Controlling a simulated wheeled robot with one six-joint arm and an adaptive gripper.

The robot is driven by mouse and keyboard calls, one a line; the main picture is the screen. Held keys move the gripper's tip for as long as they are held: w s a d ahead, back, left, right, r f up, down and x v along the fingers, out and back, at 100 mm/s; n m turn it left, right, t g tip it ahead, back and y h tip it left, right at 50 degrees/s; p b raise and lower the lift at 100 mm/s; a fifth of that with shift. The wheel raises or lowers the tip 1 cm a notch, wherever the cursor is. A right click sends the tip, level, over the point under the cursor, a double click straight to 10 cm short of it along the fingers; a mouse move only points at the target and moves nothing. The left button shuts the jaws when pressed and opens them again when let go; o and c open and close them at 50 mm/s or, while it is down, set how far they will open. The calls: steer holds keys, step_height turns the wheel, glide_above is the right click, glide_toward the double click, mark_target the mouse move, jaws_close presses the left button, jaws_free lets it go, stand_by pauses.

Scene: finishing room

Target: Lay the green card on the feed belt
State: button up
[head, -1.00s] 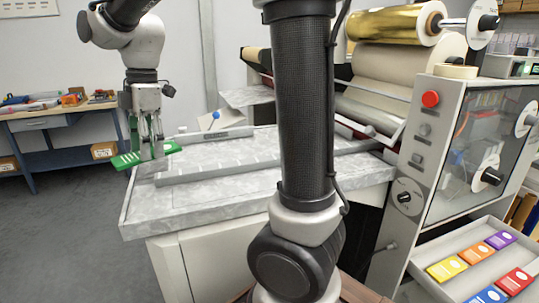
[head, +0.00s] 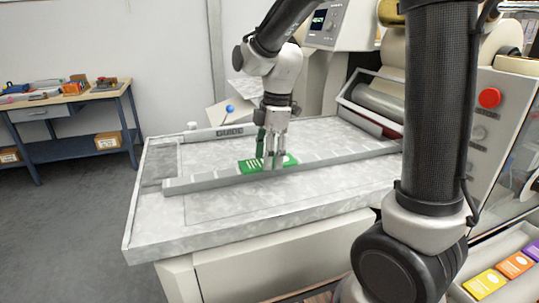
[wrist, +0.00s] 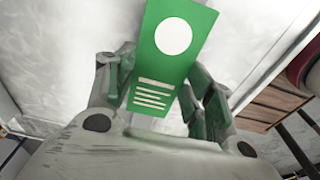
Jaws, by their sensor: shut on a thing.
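The green card (head: 286,161) is held by my gripper (head: 270,158), which points down over the grey feed surface (head: 255,205) of the machine. The card lies roughly flat behind the long grey bar (head: 215,180) and in front of the rear rail marked GUIDE. I cannot tell whether it touches the surface. In the wrist view the card (wrist: 165,66) shows a white circle and white lines, between the green-padded fingers of my gripper (wrist: 160,92). The bar hides part of the card's near edge in the head view.
The machine's rollers (head: 375,105) stand at the right end of the feed surface, beside a panel with a red button (head: 489,98). A blue-topped knob (head: 230,109) stands behind the rail. A tray of coloured cards (head: 515,264) is at lower right. A workbench (head: 70,103) stands at far left.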

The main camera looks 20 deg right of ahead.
steer(key=o, duration=0.8)
steer(key=shift+a+f, duration=0.1)
step_height(320, 180, up, 12)
steer(key=d, duration=0.1)
steer(key=s+d+f+m+t, duration=0.1)
steer(key=s+d+m+t, duration=0.1)
steer(key=s+d+m, duration=0.5)
steer(key=s+d+f+m+t+h, duration=0.1)
steer(key=s+d+m+t, duration=0.1)
steer(key=s+d+m, duration=0.5)
steer(key=s+m, duration=0.4)
steer(key=s, duration=0.1)
steer(key=shift+f, duration=0.4)
